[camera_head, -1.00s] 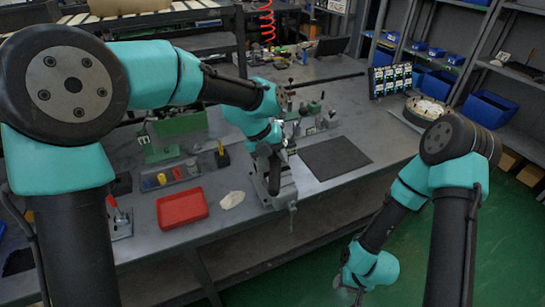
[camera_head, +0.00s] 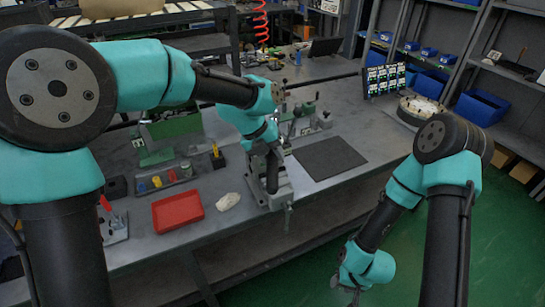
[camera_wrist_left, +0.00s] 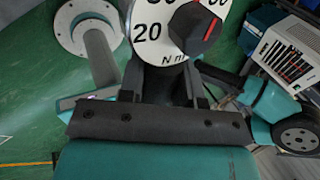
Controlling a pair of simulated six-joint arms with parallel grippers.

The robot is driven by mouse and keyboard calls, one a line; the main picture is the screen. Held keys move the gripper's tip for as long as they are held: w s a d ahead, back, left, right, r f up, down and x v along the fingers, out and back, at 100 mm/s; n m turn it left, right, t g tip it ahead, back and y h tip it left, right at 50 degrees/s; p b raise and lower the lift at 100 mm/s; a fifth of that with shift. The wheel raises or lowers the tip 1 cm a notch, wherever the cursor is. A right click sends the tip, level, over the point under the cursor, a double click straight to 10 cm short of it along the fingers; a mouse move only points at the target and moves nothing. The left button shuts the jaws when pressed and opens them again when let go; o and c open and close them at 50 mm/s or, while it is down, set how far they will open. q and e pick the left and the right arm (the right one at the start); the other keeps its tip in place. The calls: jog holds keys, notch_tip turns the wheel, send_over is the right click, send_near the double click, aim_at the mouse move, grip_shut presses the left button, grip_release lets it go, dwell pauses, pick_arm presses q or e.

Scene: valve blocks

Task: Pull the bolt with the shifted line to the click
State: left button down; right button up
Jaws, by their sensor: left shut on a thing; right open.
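My left gripper (camera_head: 273,160) is above the grey block (camera_head: 279,197) at the front edge of the bench. In the left wrist view, my left gripper (camera_wrist_left: 166,92) is shut on a tool with a white dial (camera_wrist_left: 152,32), marked in N m, with a red line on its dark knob. The dial lies just beyond the fingers. The contact and the tool's far end are hidden. No bolt or shifted line can be made out in either view. My right gripper (camera_head: 346,284) hangs open and empty, low in front of the bench.
A red tray (camera_head: 178,212), a pale cloth (camera_head: 229,201) and a rack of coloured pieces (camera_head: 165,180) lie left of the block. A dark mat (camera_head: 329,158) lies right of it. A round fixture (camera_head: 420,110) stands farther right. The mat is bare.

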pick_arm(q)
jog(key=shift+r, duration=0.1)
jog(key=shift+r, duration=2.9)
jog(key=shift+w, duration=0.1)
